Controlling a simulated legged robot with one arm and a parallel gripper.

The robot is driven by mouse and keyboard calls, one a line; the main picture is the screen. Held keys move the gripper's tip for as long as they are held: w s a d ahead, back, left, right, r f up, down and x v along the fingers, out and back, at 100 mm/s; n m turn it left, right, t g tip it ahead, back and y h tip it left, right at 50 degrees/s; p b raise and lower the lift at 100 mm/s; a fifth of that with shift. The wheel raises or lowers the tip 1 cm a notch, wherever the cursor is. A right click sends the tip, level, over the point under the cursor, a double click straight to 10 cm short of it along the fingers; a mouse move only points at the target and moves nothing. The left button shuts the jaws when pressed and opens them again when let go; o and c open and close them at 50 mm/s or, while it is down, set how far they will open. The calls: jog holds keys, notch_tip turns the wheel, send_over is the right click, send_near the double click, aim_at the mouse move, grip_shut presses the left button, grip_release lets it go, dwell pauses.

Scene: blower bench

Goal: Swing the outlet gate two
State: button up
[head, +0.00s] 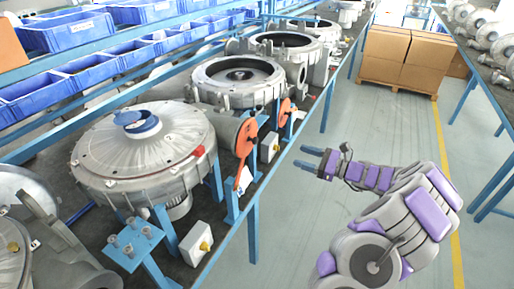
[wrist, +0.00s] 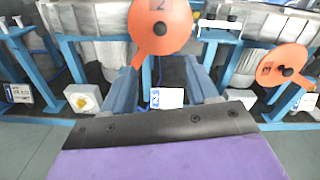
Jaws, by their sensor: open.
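The outlet gate two is an orange disc with a tapering handle and a "2" on it (wrist: 160,22).
A second orange gate (wrist: 283,68) is at right in the wrist view. White boxes with yellow knobs (head: 196,243) sit along the bench edge. Large grey blower housings (head: 142,155) line the bench. Cardboard boxes (head: 408,55) stand on a pallet. The aisle floor (head: 300,225) is clear.

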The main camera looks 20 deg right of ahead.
aim_at(257, 142)
jog(key=b+x, duration=0.3)
jog(key=x, duration=1.4)
jog(key=shift+w, duration=0.2)
jog(key=shift+c, duration=0.3)
grip_shut()
